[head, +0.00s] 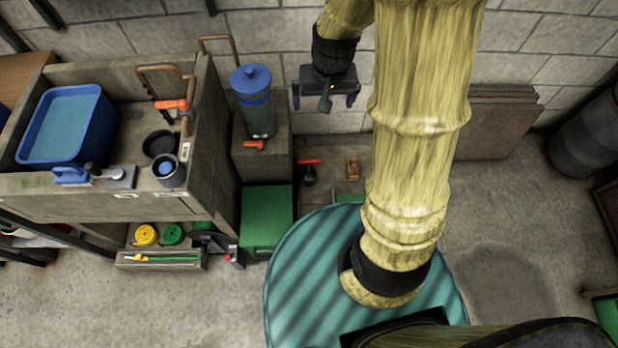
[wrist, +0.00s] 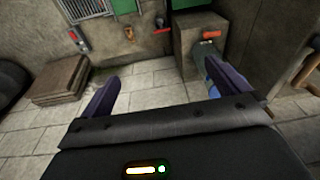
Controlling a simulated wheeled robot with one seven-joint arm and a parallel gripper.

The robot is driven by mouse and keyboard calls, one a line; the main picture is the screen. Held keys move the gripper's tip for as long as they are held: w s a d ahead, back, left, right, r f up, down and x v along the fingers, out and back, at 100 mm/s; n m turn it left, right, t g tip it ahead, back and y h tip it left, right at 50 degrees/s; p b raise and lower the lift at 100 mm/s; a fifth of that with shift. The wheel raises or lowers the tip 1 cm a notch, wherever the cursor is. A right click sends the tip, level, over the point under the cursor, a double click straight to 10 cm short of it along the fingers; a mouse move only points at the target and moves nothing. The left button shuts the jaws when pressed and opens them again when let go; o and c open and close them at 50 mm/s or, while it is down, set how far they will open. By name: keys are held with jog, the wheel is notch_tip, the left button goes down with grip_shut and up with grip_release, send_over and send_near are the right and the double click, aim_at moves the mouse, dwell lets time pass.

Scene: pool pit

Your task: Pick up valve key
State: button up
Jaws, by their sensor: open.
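I cannot tell for sure which thing is the valve key. A red-handled tool with a dark body (head: 310,175) is low by the back wall in the head view, below my gripper in the picture. Its red bar also shows near the top of the wrist view (wrist: 163,31). A small orange-brown piece (head: 352,169) is just right of it. My gripper (head: 324,101) is open and empty, its purple fingers spread, in front of the block wall. In the wrist view the fingers (wrist: 160,78) have only floor and background between them.
A concrete pedestal (head: 262,165) with a blue-lidded canister (head: 253,105) stands left of my gripper. A green box (head: 266,218) is below it. A concrete bench with a blue basin (head: 30,152) and orange-handled valve (head: 172,104) is farther left.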

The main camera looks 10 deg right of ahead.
jog(key=w+f+m+b, duration=0.1)
jog(key=w+f+b, duration=0.25)
jog(key=f, duration=0.45)
jog(key=w+f+b, duration=0.3)
jog(key=f+b, duration=0.2)
jog(key=f, duration=0.3)
jog(key=m+g+b, duration=0.2)
jog(key=b, duration=1.1)
send_over(309, 161)
notch_tip(309, 161, down, 25)
jog(key=shift+r, duration=0.2)
jog(key=shift+f, duration=0.1)
notch_tip(309, 161, down, 11)
jog(key=b, duration=0.3)
jog(key=shift+f+b, duration=0.2)
jog(key=shift+b, duration=0.1)
notch_tip(309, 161, down, 6)
jog(key=shift+r+b, duration=0.1)
jog(key=shift+b, duration=0.9)
jog(key=shift+c, duration=0.2)
